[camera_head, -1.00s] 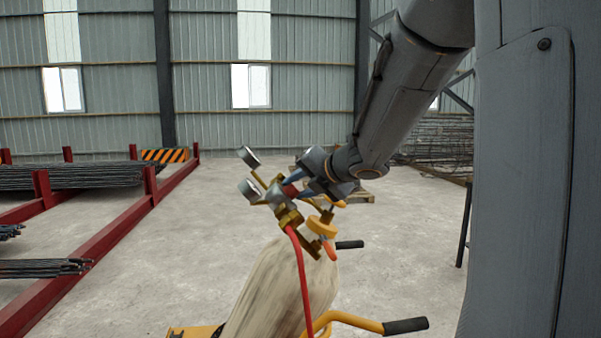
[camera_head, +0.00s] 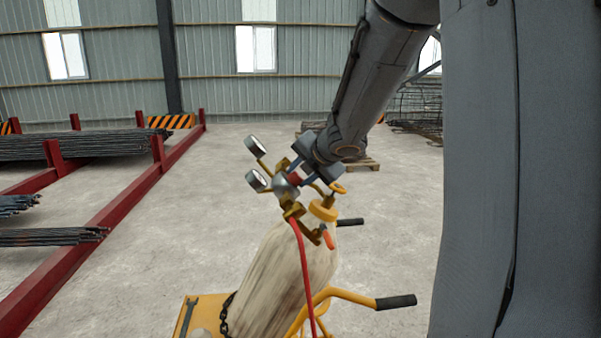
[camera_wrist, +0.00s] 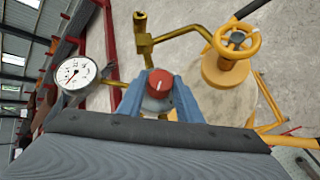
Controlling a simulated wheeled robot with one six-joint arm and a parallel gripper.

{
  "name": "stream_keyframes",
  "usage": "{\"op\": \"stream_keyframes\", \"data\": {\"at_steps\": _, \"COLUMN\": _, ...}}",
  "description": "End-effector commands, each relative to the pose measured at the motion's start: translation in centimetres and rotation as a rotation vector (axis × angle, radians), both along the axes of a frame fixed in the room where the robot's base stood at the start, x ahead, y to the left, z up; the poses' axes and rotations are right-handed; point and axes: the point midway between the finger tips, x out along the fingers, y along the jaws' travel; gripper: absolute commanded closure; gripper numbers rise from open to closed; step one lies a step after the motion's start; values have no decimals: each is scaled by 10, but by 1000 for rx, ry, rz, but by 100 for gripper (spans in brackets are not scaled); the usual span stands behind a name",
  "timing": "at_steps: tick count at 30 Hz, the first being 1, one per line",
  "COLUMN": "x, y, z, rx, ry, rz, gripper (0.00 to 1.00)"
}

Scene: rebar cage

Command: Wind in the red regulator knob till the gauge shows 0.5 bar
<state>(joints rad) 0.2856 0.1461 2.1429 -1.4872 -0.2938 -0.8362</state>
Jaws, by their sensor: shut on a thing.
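The red regulator knob (camera_wrist: 160,84) sits between the two blue fingers of my gripper (camera_wrist: 163,97) in the wrist view, with a white mark on its face. My gripper (camera_head: 299,179) is shut on the knob, which shows as a small red patch in the head view (camera_head: 293,179). One round gauge (camera_wrist: 76,72) with a white dial shows at the left of the wrist view; its needle points down-left, but the numbers are too small to read. In the head view two gauges (camera_head: 255,146) (camera_head: 256,181) stand left of the brass regulator (camera_head: 285,189).
A pale gas cylinder (camera_head: 275,270) stands on a yellow trolley (camera_head: 345,293) with black grips. A red hose (camera_head: 305,268) hangs from the regulator. A yellow handwheel (camera_wrist: 237,40) tops the cylinder. Red racks (camera_head: 110,215) with rebar stand left. Concrete floor is open around.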

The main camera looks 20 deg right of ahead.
Motion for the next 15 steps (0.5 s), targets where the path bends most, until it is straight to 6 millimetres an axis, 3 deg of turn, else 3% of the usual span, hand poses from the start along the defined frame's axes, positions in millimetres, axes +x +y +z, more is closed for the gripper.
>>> {"op": "stream_keyframes", "data": {"at_steps": 8, "x": 0, "y": -1, "z": -1, "rx": -1, "ry": 1, "rz": -1, "gripper": 91}}
{"op": "stream_keyframes", "data": {"at_steps": 9, "x": 0, "y": -1, "z": -1, "rx": -1, "ry": 2, "rz": -1, "gripper": 67}}
{"op": "stream_keyframes", "data": {"at_steps": 12, "x": 0, "y": 0, "z": -1, "rx": 0, "ry": 1, "rz": 0, "gripper": 50}}
{"op": "stream_keyframes", "data": {"at_steps": 15, "x": 0, "y": 0, "z": -1, "rx": 0, "ry": 1, "rz": 0, "gripper": 50}}
